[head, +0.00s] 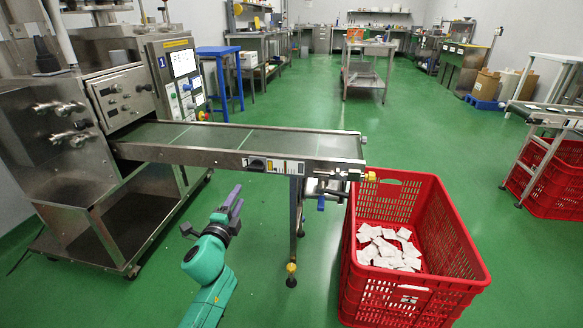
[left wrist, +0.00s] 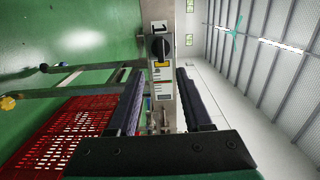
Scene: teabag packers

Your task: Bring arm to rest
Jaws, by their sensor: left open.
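My left arm, green with a dark gripper (head: 232,207), comes up from the bottom of the head view, in front of the conveyor (head: 240,138) and left of the red crate (head: 386,198). In the left wrist view the gripper's two dark fingers (left wrist: 163,103) stand apart with nothing held between them. The side of the conveyor with its black knob (left wrist: 161,46) shows beyond the fingers. My right gripper is in neither view.
The red crate holds several white teabag packets (head: 388,248) below the conveyor's end. A steel packing machine (head: 75,130) stands at left. A second red crate (head: 553,178) is at right. Green floor is clear between the crates and toward the back.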

